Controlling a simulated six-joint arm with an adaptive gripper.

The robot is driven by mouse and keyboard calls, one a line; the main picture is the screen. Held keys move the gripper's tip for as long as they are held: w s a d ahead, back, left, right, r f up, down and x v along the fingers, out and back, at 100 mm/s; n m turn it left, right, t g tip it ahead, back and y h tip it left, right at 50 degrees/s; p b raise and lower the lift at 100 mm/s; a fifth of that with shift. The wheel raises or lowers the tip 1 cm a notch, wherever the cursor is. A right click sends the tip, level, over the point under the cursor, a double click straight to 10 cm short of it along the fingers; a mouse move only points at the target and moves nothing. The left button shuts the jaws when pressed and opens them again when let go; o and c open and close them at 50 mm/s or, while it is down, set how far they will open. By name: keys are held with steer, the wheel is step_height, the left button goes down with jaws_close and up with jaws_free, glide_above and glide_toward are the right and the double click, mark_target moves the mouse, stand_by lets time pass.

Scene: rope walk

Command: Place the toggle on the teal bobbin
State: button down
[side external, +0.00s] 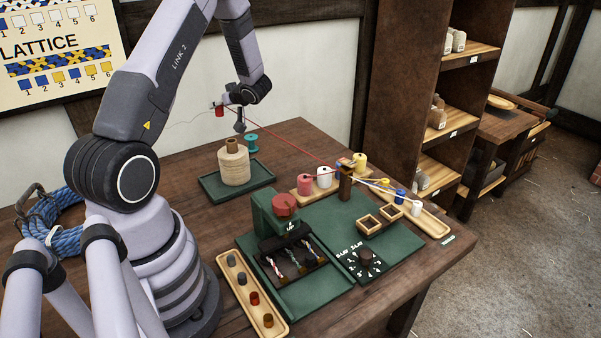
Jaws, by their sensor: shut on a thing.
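My gripper (239,126) is small and dark in the side external view. It points down above the table's back part. It is shut on a small dark piece, taken to be the toggle, whose outline blends with the fingers. A small red cylinder (219,111) shows beside my wrist, left of the fingers.
A taut red thread runs from near my wrist to a brown post (346,182). A big tan spool (233,165) stands on a green tray (207,190) left of the bobbin. A green machine (262,215), colored spools and a peg tray (222,258) fill the front.

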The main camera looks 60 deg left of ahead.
steer(key=w+d+n+g, duration=0.1)
steer(key=w+d+n, duration=0.1)
steer(key=d, duration=0.1)
glide_above(251, 137)
steer(key=shift+g+h, duration=0.3)
steer(key=shift+h, duration=0.1)
step_height(251, 137, down, 10)
steer(key=shift+s+f, duration=0.1)
steer(key=shift+f, duration=1.65)
steer(key=c, duration=0.9)
jaws_free()
steer(key=shift+f, duration=0.1)
